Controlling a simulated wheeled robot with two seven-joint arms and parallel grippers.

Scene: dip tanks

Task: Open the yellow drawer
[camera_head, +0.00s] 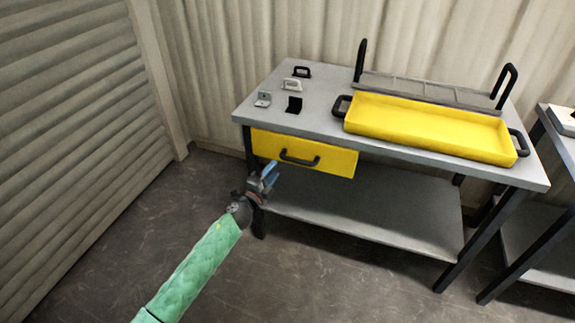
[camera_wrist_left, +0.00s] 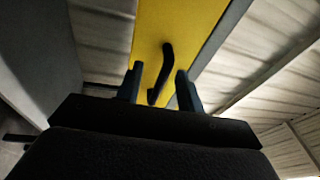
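The yellow drawer (camera_head: 327,161) sits under the left part of the grey table top, and its front looks flush with the table's edge. Its black bar handle (camera_head: 299,160) runs across the middle of the front. My left gripper (camera_head: 270,177) is in front of and just below the drawer, left of the handle. In the left wrist view the drawer front (camera_wrist_left: 205,25) is ahead, and the handle (camera_wrist_left: 165,70) shows between the two spread fingers of my left gripper (camera_wrist_left: 160,88). The gripper is open and looks empty. My right gripper is in neither view.
On the grey table (camera_head: 300,73) stand a yellow tray (camera_head: 425,125) with black handles, a grey rack (camera_head: 425,90) with black uprights, and several small brackets (camera_head: 292,85). A lower shelf (camera_head: 370,205) is bare. Another table (camera_head: 560,140) stands at right. The floor at left is clear.

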